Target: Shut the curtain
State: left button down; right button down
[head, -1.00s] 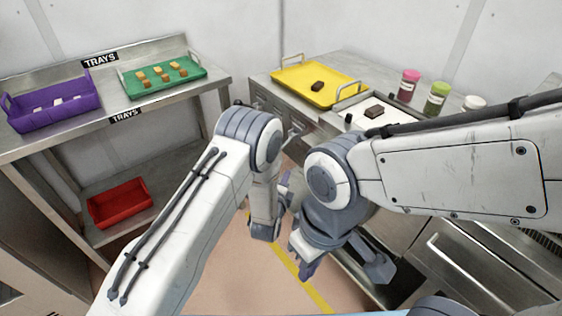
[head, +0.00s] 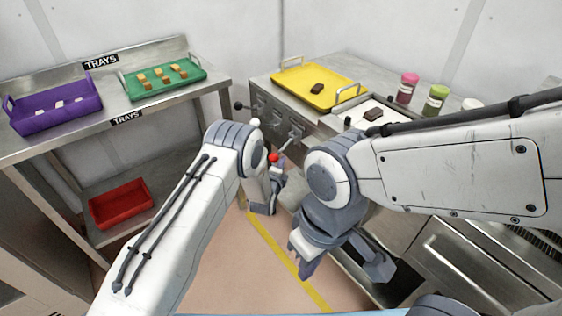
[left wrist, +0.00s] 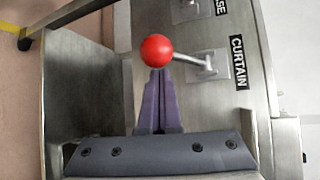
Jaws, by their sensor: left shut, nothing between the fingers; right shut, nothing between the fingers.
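The curtain lever has a red ball knob (head: 274,158) on a metal rod, on the front of the steel counter. In the left wrist view the red knob (left wrist: 157,50) and its rod stand beside a CURTAIN label (left wrist: 238,62). My left gripper (left wrist: 158,76) is shut and empty, its purple fingertips right at the knob; I cannot tell whether they touch. In the head view my left gripper (head: 279,176) is partly hidden by my arm, just below the knob. My right gripper (head: 306,268) is shut and empty, low over the floor. I cannot make out the curtain itself.
Two other levers, with a black knob (head: 239,104) and a white knob (head: 254,122), stand farther along the same panel. A yellow tray (head: 290,76) lies on the counter above. A rack with purple (head: 48,121), green (head: 140,92) and red (head: 122,205) trays stands left.

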pick_arm(q)
jog(key=shift+a+r, duration=0.15)
pick_arm(e)
jog(key=shift+r, duration=0.2)
pick_arm(q)
jog(key=shift+s+a+r+g+p, duration=0.1)
jog(key=shift+s+r+g+p, duration=0.1)
jog(key=shift+g+p, duration=0.15)
pick_arm(e)
jog(key=shift+r, duration=0.25)
pick_arm(q)
jog(key=shift+a+r+m+y+p, duration=0.1)
jog(key=shift+r+m+y+p, duration=0.2)
jog(key=shift+p, duration=0.15)
pick_arm(e)
jog(key=shift+d+r, duration=0.1)
jog(key=shift+r, duration=0.3)
jog(key=shift+r, duration=0.1)
